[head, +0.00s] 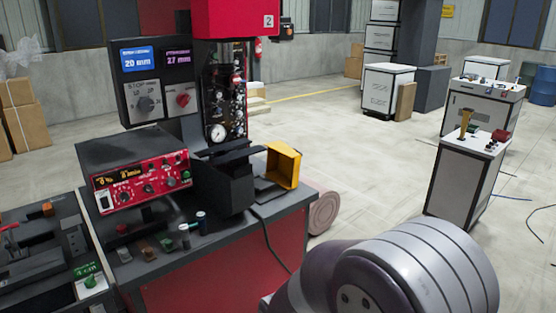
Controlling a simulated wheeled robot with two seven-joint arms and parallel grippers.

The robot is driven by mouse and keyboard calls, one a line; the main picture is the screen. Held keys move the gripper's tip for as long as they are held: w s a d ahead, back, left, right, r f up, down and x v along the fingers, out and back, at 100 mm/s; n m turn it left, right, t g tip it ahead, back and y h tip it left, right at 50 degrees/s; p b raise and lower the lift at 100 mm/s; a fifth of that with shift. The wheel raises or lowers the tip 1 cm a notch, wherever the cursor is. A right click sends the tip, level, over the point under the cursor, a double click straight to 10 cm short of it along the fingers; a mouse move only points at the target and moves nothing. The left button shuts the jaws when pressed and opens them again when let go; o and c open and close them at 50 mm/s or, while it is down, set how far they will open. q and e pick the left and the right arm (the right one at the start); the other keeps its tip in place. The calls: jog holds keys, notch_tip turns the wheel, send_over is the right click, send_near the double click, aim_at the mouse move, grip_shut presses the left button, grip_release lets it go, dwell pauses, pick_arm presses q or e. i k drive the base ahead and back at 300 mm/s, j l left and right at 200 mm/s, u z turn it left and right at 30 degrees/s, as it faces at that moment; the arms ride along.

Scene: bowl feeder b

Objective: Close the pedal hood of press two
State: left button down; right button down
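Press two (235,20) stands left of centre in the head view, with a red head marked "2". A yellow box-like hood (288,165), which looks like the pedal hood, is at the right end of the press bench. Its hollow side faces left, with a dark flat part (262,184) beside it. I cannot make out a pedal or the hinge. Neither of my grippers is in view. A thick rounded link of my own arm fills the bottom right, in front of and to the right of the bench.
A red-fronted control box (140,187), a panel with two displays (150,85) and several small parts are on the dark bench (215,245). A cable hangs down the bench's front. A rolled brown item (325,212) lies behind it. White cabinets (468,175) stand at right; open floor lies between.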

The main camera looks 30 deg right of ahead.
aim_at(283, 162)
jog(key=i+l+u, duration=0.2)
jog(key=l, duration=2.25)
jog(key=i+l+u, duration=0.25)
jog(key=l, duration=2.2)
jog(key=i+l+u, duration=0.2)
jog(key=i+l, duration=0.2)
jog(key=i+l+u, duration=0.2)
jog(key=i+l, duration=0.15)
jog(key=l, duration=0.15)
jog(key=i+l+u, duration=0.2)
jog(key=l, duration=0.35)
jog(key=i+j, duration=0.05)
jog(key=i, duration=0.05)
